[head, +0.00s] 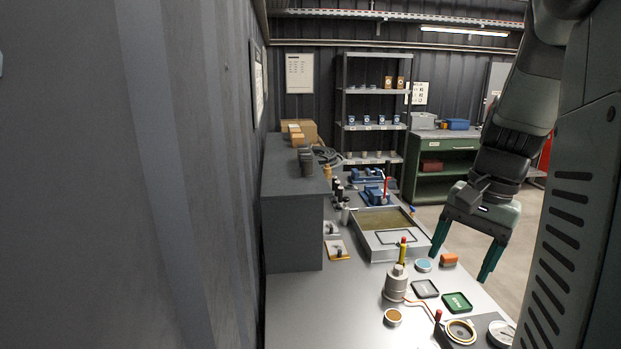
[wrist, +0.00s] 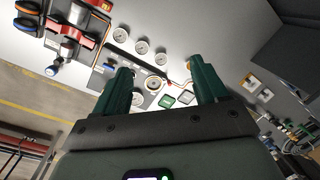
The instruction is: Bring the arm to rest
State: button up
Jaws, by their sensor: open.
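My gripper (head: 462,266) hangs from my arm at the right of the head view, fingers pointing down. Its two green fingers are spread wide with nothing between them. It is above the right edge of the grey workbench (head: 305,300), apart from the items there. In the wrist view the open fingers (wrist: 165,88) show in front of the bench, with several round gauges (wrist: 141,47) and a green tray (wrist: 167,101) beyond them.
A shelf rack (head: 375,91) and a green cabinet (head: 440,163) stand behind. Red pipe fittings (wrist: 78,35) show in the wrist view.

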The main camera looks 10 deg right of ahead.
jog(key=s+a+r+n+t+h, duration=0.1)
jog(key=s+a+r+n+t, duration=0.1)
jog(key=s+a, duration=0.4)
jog(key=s+a+r+n+t+h, duration=0.1)
jog(key=s+a+r+n+t, duration=0.2)
jog(key=a, duration=0.9)
jog(key=s+r+n, duration=0.2)
jog(key=s+n, duration=0.2)
jog(key=shift+a+r+n, duration=0.15)
jog(key=shift+r+n, duration=0.05)
jog(key=shift+n, duration=0.1)
jog(key=shift+o, duration=0.4)
